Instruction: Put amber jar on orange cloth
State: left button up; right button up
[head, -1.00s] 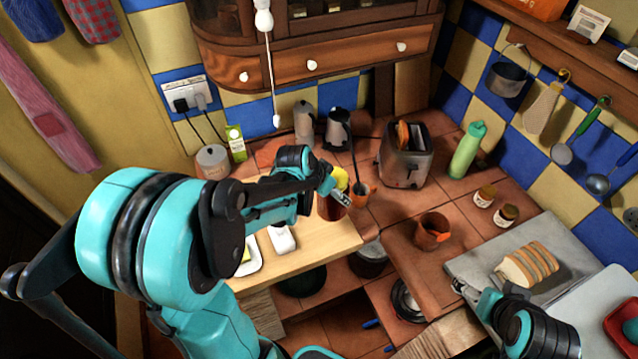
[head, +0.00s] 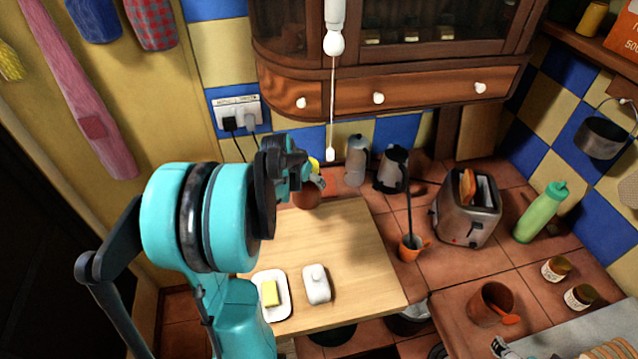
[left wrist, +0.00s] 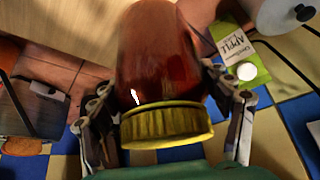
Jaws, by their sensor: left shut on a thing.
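The amber jar (head: 306,196) has a yellow lid and is partly hidden by my left gripper (head: 312,182) in the head view. In the left wrist view the jar (left wrist: 158,60) sits between the two fingers of my left gripper (left wrist: 165,105), which is shut on it. The orange cloth (head: 347,183) seems to be the flat orange patch on the tiled counter just right of and behind the jar, partly covered. I cannot tell the jar's height above it. Only a tip of my right gripper (head: 501,347) shows at the bottom edge.
A juice carton (left wrist: 238,52) shows in the left wrist view. A cord hangs nearby.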

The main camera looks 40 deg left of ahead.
pick_arm(q)
jog(key=shift+a+f, duration=0.1)
jog(key=shift+a, duration=1)
jog(key=shift+w+a+f+b, duration=0.7)
jog(key=shift+w+f, duration=0.65)
jog(key=shift+w, duration=0.9)
jog(key=shift+w+a+f+b, duration=0.65)
jog(key=shift+w+f, duration=0.65)
jog(key=shift+w, duration=1)
jog(key=shift+w+a+f+b, duration=0.65)
jog(key=shift+w+f, duration=0.7)
jog(key=shift+w, duration=0.9)
jog(key=shift+s+r, duration=0.1)
jog(key=o, duration=1.9)
jog(key=shift+f, duration=0.2)
jog(key=shift+r, duration=0.1)
